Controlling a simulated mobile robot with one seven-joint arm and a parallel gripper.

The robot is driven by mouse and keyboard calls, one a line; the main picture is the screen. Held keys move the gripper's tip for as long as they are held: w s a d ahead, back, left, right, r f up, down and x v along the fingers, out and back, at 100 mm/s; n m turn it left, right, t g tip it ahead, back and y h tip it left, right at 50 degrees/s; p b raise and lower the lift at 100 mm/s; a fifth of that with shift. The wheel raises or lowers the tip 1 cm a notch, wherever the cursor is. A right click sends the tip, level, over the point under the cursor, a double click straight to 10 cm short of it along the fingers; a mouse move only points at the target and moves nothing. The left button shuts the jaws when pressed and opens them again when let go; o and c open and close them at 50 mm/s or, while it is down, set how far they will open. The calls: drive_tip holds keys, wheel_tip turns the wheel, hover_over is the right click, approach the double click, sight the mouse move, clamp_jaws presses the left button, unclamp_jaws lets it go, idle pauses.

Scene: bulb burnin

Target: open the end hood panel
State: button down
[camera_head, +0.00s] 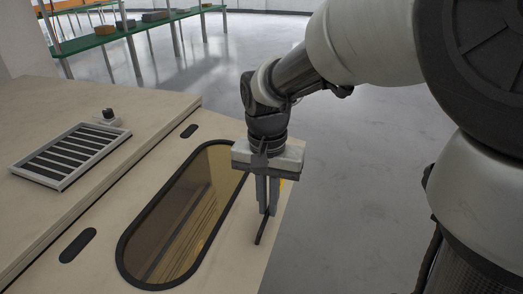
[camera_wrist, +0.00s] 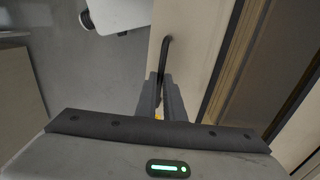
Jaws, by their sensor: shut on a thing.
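The end hood panel (camera_head: 112,236) is a flat beige surface with a long oval, dark-rimmed amber window (camera_head: 180,222) in the head view. A thin dark bar handle (camera_head: 261,231) stands near the panel's right edge; its curved end also shows in the wrist view (camera_wrist: 166,45). My gripper (camera_head: 267,211) points down beside the window, with its fingers shut on the handle. The fingers also show in the wrist view (camera_wrist: 160,102) and hide the gripped part of the handle. The panel looks flat and level with the surface beside it.
Two dark slots (camera_head: 77,245) lie left of the window. A louvred vent (camera_head: 72,155) and a small dark knob (camera_head: 108,115) sit on the neighbouring beige top. A small yellow patch (camera_head: 282,184) shows behind the fingers. Grey floor (camera_head: 370,170) is open to the right.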

wheel_tip(320, 180, down, 10)
drive_tip(key=a+y+b, duration=0.1)
drive_tip(key=b, duration=0.6)
drive_tip(key=shift+w, duration=0.2)
drive_tip(key=shift+r, duration=0.1)
drive_tip(key=c, duration=1.9)
unclamp_jaws()
drive_tip(key=shift+o, duration=0.2)
drive_tip(key=shift+r, duration=0.1)
wheel_tip(320, 180, up, 17)
drive_tip(key=d+p, duration=0.1)
drive_tip(key=p, duration=0.1)
drive_tip(key=shift+s+d+r+p, duration=0.15)
drive_tip(key=shift+s+d+p, duration=0.2)
drive_tip(key=shift+d+p, duration=0.05)
